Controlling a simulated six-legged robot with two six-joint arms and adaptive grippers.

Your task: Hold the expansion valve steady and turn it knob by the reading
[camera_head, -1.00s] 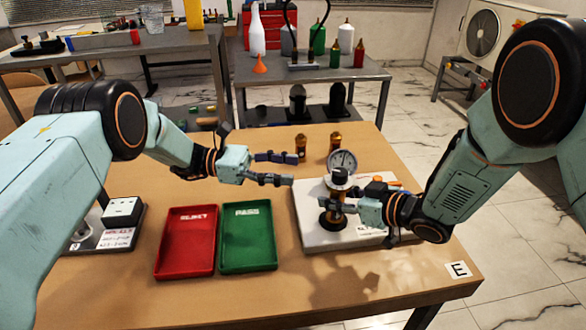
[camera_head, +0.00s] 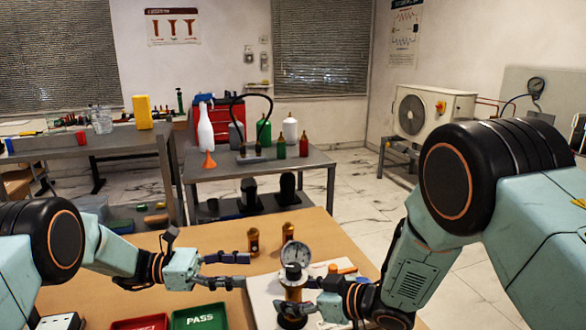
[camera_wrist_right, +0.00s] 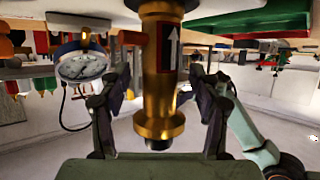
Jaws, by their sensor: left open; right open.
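The brass expansion valve (camera_head: 294,292) stands upright on the white base plate (camera_head: 262,306), with a dark knob (camera_head: 293,271) on top. The round gauge (camera_head: 295,252) is just behind it; its reading is too small to make out. In the right wrist view the brass body (camera_wrist_right: 160,75) with its arrow label is between my right fingers, and the gauge (camera_wrist_right: 82,66) is beside it. My right gripper (camera_head: 300,297) is open around the valve body, with gaps showing on both sides. My left gripper (camera_head: 246,270) is open and empty, left of the knob and apart from it.
Two more brass valves (camera_head: 253,242) (camera_head: 288,232) stand behind on the wooden table (camera_head: 210,240). A red tray (camera_head: 140,323) and a green PASS tray (camera_head: 200,316) lie at the front left. An orange item (camera_head: 345,269) is right of the gauge. A grey bench (camera_head: 310,163) stands behind.

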